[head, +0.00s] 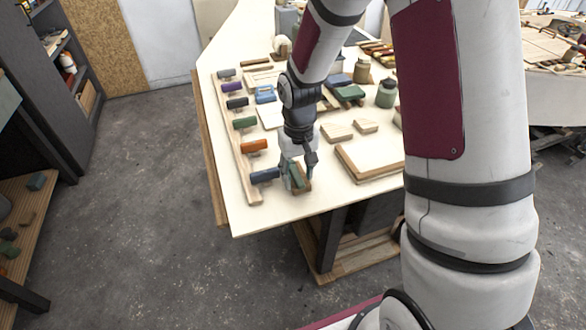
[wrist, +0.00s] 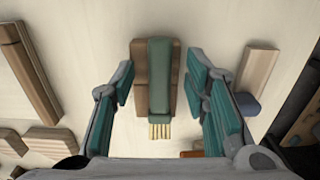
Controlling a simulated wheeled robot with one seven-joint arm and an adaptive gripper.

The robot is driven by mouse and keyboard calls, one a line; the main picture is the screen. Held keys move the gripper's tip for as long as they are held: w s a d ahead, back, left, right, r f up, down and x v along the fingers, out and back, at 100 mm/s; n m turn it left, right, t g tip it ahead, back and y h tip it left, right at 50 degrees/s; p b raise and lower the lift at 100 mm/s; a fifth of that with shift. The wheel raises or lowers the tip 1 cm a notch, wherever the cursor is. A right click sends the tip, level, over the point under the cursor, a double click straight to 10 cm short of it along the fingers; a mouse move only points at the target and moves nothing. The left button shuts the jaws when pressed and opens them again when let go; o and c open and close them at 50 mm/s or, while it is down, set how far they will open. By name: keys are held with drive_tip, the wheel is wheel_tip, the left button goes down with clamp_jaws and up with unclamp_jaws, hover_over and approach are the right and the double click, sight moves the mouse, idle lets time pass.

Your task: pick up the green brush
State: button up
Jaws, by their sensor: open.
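The green brush (wrist: 159,80) lies on the pale tabletop, with a green back, a brown wooden side and light bristles at its lower end in the wrist view. In the head view the brush (head: 295,176) is near the table's front edge, partly hidden by my gripper (head: 297,168). My gripper (wrist: 165,92) is open, with one teal-padded finger on each side of the brush. Clear gaps show between the pads and the brush, and nothing is held.
A wooden rack (head: 240,145) with several coloured-handled tools runs along the table's left side. A blue-handled tool (head: 264,176) lies close left of my gripper. A wooden-framed board (head: 372,160) is to the right. Small wood blocks (head: 338,132) lie behind.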

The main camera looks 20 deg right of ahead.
sight(301, 176)
clamp_jaws()
drive_tip(key=shift+r, duration=0.9)
drive_tip(key=shift+d+r+b, duration=0.15)
drive_tip(key=shift+d+r, duration=0.1)
drive_tip(key=shift+r, duration=0.25)
drive_tip(key=shift+d+r+b, duration=0.15)
drive_tip(key=shift+d+r, duration=0.05)
drive_tip(key=shift+r, duration=0.25)
drive_tip(key=s+d, duration=0.1)
drive_tip(key=d, duration=0.4)
drive_tip(key=s+d+r, duration=0.1)
drive_tip(key=d, duration=0.3)
drive_tip(key=s+d+b, duration=0.1)
drive_tip(key=d, duration=0.4)
drive_tip(key=shift+s+d+r, duration=0.2)
drive_tip(key=shift+s+d, duration=0.15)
